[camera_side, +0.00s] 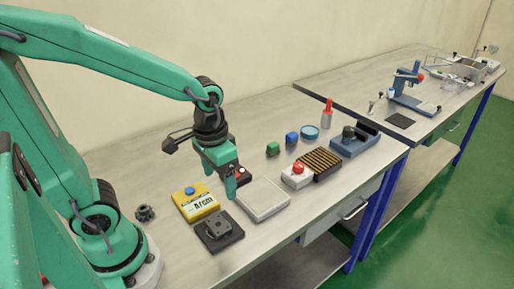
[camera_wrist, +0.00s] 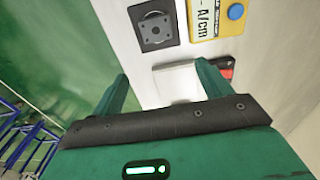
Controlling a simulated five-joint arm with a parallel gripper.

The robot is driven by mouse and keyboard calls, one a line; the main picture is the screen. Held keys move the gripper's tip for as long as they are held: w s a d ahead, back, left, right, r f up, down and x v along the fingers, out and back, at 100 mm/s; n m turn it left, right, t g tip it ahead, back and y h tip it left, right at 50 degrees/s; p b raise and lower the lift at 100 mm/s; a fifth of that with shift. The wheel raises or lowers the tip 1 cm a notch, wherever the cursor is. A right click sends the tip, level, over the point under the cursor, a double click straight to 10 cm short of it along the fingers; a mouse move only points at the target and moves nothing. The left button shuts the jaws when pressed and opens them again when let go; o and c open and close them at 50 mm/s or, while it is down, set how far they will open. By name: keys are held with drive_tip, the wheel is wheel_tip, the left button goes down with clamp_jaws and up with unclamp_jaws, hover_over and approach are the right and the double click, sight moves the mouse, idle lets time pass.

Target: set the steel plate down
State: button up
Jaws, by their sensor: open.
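A pale grey shallow tray or plate (camera_side: 263,200) lies flat on the bench; in the wrist view its pale surface (camera_wrist: 178,84) shows between and beyond my fingers. A dark square base (camera_side: 222,239) to its left carries a small grey square piece (camera_side: 217,223) with a round centre; in the wrist view this piece (camera_wrist: 155,27) has marks at its corners. I cannot tell for certain which of these is the steel plate. My gripper (camera_side: 236,186) is open, pointing down near the tray's left back edge. I see nothing held between its fingers.
A yellow meter (camera_side: 199,206) with a blue button stands close to my gripper. A dark knob (camera_side: 145,213) lies left. The bench's front edge is near the tray.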

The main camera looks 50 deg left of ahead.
wheel_tip(320, 180, up, 10)
drive_tip(key=s+a+t, duration=0.3)
drive_tip(key=t, duration=0.2)
drive_tip(key=shift+f, duration=0.25)
